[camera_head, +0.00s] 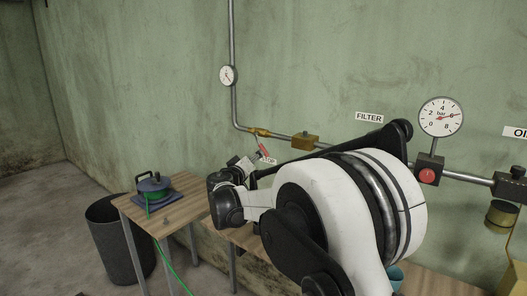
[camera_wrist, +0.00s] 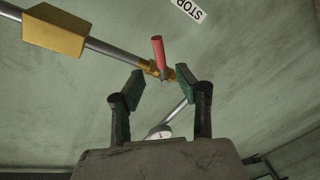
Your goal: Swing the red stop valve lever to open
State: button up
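The red stop valve lever (camera_head: 263,151) sticks out from the brass valve (camera_head: 259,132) on the wall pipe, beside a partly hidden STOP label (camera_head: 268,161). In the wrist view the red lever (camera_wrist: 158,52) stands just ahead of my gripper (camera_wrist: 160,78), in line with the gap between the fingertips. The brass valve body (camera_wrist: 149,67) shows behind it. The two fingers are apart, with nothing held between them. Whether a finger touches the lever or valve cannot be told. In the head view my arm hides most of the gripper.
A brass filter block (camera_head: 305,142) sits on the pipe right of the valve. A gauge (camera_head: 228,75) is on the vertical pipe; a larger gauge (camera_head: 441,116) and a red knob (camera_head: 427,176) are at right. A wooden table (camera_head: 187,187) holds a green reel (camera_head: 154,184) beside a dark bin (camera_head: 103,222).

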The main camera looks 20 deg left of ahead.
aim_at(263, 150)
jog(key=w, duration=0.9)
jog(key=shift+d, duration=0.3)
jog(key=shift+s, duration=0.1)
grip_shut()
